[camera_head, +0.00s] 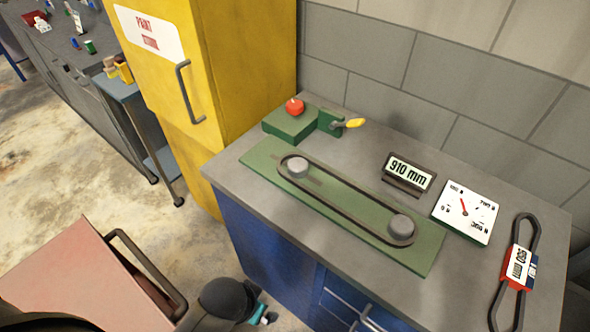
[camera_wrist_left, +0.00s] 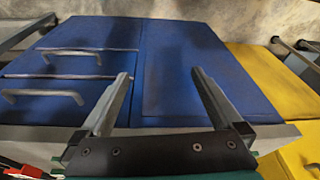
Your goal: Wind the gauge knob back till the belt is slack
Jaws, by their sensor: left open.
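The black belt (camera_head: 342,208) runs round two grey pulleys on a long green plate (camera_head: 262,160) on the bench. Its two runs look nearly straight. A red round knob (camera_head: 294,106) sits on a green block (camera_head: 289,125) behind the plate, beside a bracket with a yellow-ended lever (camera_head: 353,123). I cannot tell which is the gauge knob. The white gauge (camera_head: 480,221) has a red needle pointing up and left. My left gripper (camera_wrist_left: 160,75) is open and empty, its fingers seen against the blue bench front, well away from the knob. My right gripper is out of view.
A "910 mm" sign (camera_head: 408,172) stands behind the belt. A spare belt with a red and white label (camera_head: 518,264) lies at the bench's right. A yellow cabinet (camera_head: 238,60) stands left of the bench. A reddish box (camera_head: 85,285) with a dark handle is at lower left.

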